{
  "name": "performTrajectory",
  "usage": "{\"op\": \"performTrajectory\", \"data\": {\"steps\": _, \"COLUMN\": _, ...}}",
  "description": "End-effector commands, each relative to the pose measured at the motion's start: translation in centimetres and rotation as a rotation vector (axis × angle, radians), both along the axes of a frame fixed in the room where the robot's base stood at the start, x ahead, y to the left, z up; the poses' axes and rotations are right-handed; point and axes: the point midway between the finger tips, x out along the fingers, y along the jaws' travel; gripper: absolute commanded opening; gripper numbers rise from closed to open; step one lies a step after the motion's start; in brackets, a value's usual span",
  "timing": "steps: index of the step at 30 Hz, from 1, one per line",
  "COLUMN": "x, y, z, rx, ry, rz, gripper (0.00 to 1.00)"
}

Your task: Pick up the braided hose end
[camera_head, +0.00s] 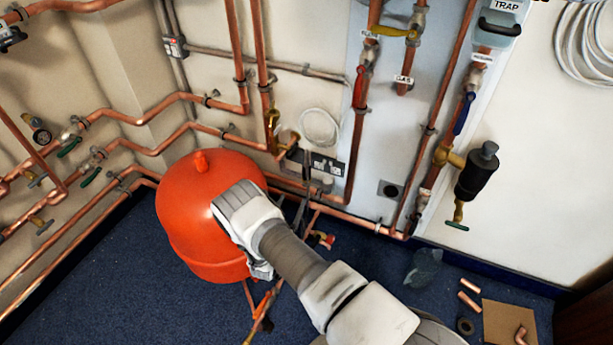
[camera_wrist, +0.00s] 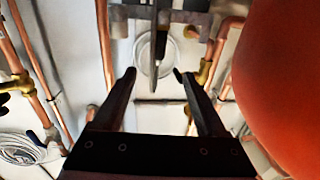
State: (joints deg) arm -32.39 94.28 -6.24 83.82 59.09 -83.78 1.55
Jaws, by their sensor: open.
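A thin dark strip that looks like the braided hose (camera_wrist: 154,60) hangs into the upper middle of the wrist view, its narrow end between the fingertips in the picture. I cannot tell how far beyond the fingers it is. In the head view, a thin dark strand that seems to be the same hose (camera_head: 306,172) runs down in front of the wall, right of the red vessel. Its lower part is partly hidden by my arm. My gripper (camera_wrist: 155,73) is open, both dark fingers apart, with nothing clearly held. In the head view my arm hides its fingertips.
The large red vessel (camera_head: 205,190) stands close beside my arm and fills the right of the wrist view (camera_wrist: 285,80). Copper pipes (camera_head: 180,100) and a socket (camera_head: 327,165) are on the wall. A dark object (camera_head: 423,267), pipe pieces and cardboard (camera_head: 505,322) lie on the blue floor.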

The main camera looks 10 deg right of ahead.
Motion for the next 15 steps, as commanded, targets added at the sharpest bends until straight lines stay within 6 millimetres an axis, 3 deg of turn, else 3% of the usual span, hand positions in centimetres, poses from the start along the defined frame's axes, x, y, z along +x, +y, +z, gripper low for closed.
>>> {"op": "performTrajectory", "data": {"steps": 9, "x": 6.4, "y": -3.2, "z": -0.2, "rx": 0.002, "ry": -0.003, "rz": -0.002, "gripper": 0.74}}
{"op": "performTrajectory", "data": {"steps": 15, "x": 8.8, "y": -4.4, "z": -0.1, "rx": 0.002, "ry": -0.001, "rz": -0.001, "gripper": 0.74}}
